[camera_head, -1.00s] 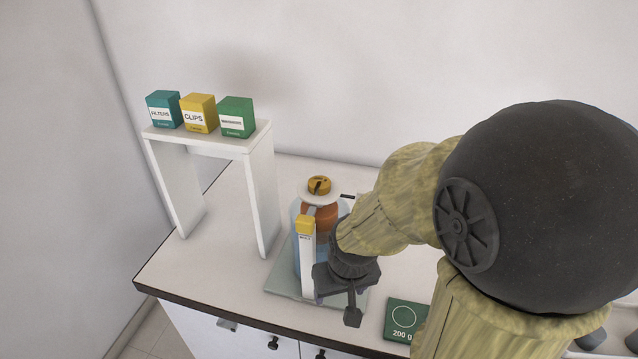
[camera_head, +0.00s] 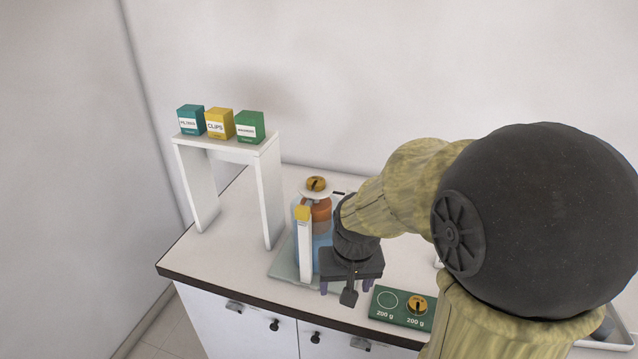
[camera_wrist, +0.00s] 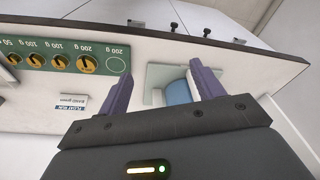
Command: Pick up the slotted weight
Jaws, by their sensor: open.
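A brass slotted weight (camera_head: 317,184) lies on a white pan (camera_head: 303,192) on top of the blue and orange cylinder apparatus (camera_head: 300,250). Another brass weight (camera_head: 416,306) sits on the green weight board (camera_head: 402,308), beside an empty ring marked 200 g. In the wrist view, several brass weights (camera_wrist: 88,64) rest in the board's row, and the 200 g ring at the end (camera_wrist: 117,66) is empty. My gripper (camera_head: 345,287) is open and empty, in front of the apparatus and left of the board; it also shows in the wrist view (camera_wrist: 160,70). My arm hides part of the apparatus and board.
A white riser shelf (camera_head: 268,200) with teal, yellow and green boxes (camera_head: 220,123) stands at the left. A white post with a yellow top (camera_head: 304,245) stands close to my gripper. The counter's front edge (camera_head: 260,307) is near. A small label card (camera_wrist: 71,103) shows in the wrist view.

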